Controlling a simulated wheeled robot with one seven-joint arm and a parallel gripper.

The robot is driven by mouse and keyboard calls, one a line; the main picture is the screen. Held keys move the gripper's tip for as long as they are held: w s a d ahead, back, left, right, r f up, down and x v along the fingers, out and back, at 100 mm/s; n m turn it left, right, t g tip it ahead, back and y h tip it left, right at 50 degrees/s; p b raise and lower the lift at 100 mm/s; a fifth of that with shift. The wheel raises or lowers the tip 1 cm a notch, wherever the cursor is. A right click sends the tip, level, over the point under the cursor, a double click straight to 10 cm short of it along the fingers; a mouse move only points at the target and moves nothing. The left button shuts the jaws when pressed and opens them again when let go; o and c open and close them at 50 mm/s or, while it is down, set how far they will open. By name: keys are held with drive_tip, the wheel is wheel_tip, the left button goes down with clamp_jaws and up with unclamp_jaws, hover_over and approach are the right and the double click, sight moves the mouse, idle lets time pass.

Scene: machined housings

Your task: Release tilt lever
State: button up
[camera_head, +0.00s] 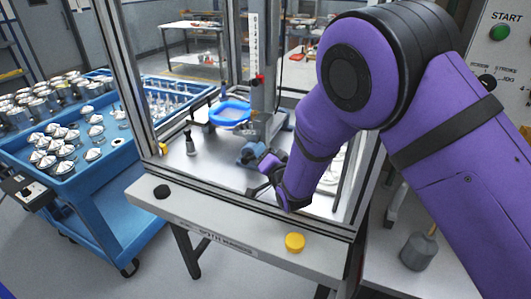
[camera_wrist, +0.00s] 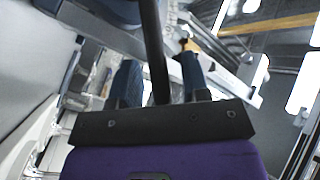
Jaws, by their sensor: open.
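My gripper (camera_head: 268,170) is inside the framed machine enclosure, low and close beside the blue-grey fixture (camera_head: 250,153) at the foot of the column. In the wrist view my two dark fingers (camera_wrist: 157,78) stand apart, so the gripper is open. A black rod (camera_wrist: 152,35) runs down between them in that view. I cannot tell for sure that this rod is the tilt lever, or whether a finger touches it. A thin dark bar (camera_head: 259,190) shows beside the gripper in the head view. My forearm hides the right side of the fixture.
A small dark bottle-like part (camera_head: 190,145) stands left on the enclosure floor. A black knob (camera_head: 162,192) and a yellow button (camera_head: 295,242) are on the front ledge. A blue cart (camera_head: 95,200) with metal parts stands left.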

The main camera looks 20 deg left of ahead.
drive_tip(key=v, duration=1)
drive_tip(key=shift+s+d, duration=0.2)
drive_tip(key=shift+d, duration=0.05)
drive_tip(key=shift+f, duration=0.1)
drive_tip(key=shift+c, duration=0.3)
